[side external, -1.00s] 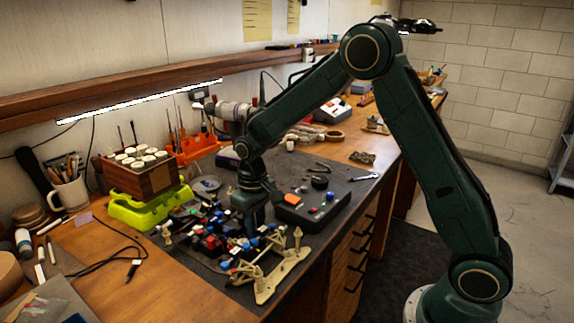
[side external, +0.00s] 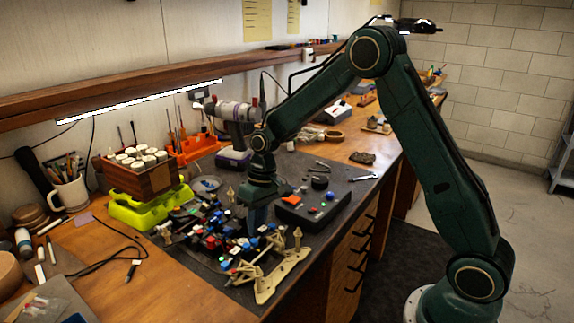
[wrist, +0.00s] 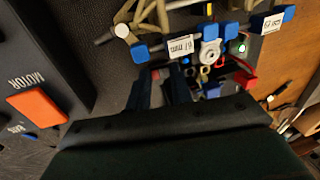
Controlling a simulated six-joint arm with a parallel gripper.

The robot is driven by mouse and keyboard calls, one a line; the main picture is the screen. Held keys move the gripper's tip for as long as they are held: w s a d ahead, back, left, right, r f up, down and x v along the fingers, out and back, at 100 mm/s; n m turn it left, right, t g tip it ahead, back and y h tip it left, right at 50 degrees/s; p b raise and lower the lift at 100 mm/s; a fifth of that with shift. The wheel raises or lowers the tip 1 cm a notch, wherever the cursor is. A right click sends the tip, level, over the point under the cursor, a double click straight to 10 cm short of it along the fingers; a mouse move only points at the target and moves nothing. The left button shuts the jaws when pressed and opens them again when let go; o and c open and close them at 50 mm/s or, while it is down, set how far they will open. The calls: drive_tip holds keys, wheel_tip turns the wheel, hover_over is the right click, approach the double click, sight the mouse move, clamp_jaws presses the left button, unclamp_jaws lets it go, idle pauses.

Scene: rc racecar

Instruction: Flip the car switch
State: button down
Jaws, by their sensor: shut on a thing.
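The RC car chassis (side external: 262,283) lies on the dark mat, with tan suspension arms, blue and red parts and wiring. It also shows in the wrist view (wrist: 209,52), where a small green light (wrist: 241,48) glows on it. My gripper (side external: 256,228) points down over the right-hand side of the chassis. In the wrist view its dark fingers (wrist: 161,82) are close together at the chassis, shut on a small part. A bit of red shows at the fingertips. The fingers hide most of that part, and I cannot make out the switch clearly.
A black control box (side external: 312,207) with an orange-red button stands just right of my gripper; its button (wrist: 38,106) shows in the wrist view. A yellow-green tray (side external: 150,211), a wooden rack (side external: 140,178) and a drill (side external: 235,130) stand behind. Loose tools lie on the mat.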

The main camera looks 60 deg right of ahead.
drive_tip(key=c, duration=1.5)
unclamp_jaws()
drive_tip(key=shift+r, duration=0.1)
drive_tip(key=v, duration=1.3)
drive_tip(key=shift+r, duration=0.35)
drive_tip(key=s+a+r+t+h, duration=0.1)
drive_tip(key=s+a+r, duration=0.1)
drive_tip(key=s+r, duration=0.35)
drive_tip(key=s+a+r+t, duration=0.2)
drive_tip(key=s+r, duration=0.1)
drive_tip(key=s, duration=0.5)
drive_tip(key=s+t, duration=0.1)
drive_tip(key=s, duration=0.3)
drive_tip(key=s+f+h, duration=0.1)
drive_tip(key=s, duration=0.4)
drive_tip(key=s+d+f+t, duration=0.1)
drive_tip(key=s, duration=0.4)
drive_tip(key=shift+s+f+t, duration=0.15)
drive_tip(key=shift+s+t, duration=0.1)
drive_tip(key=shift+t, duration=0.05)
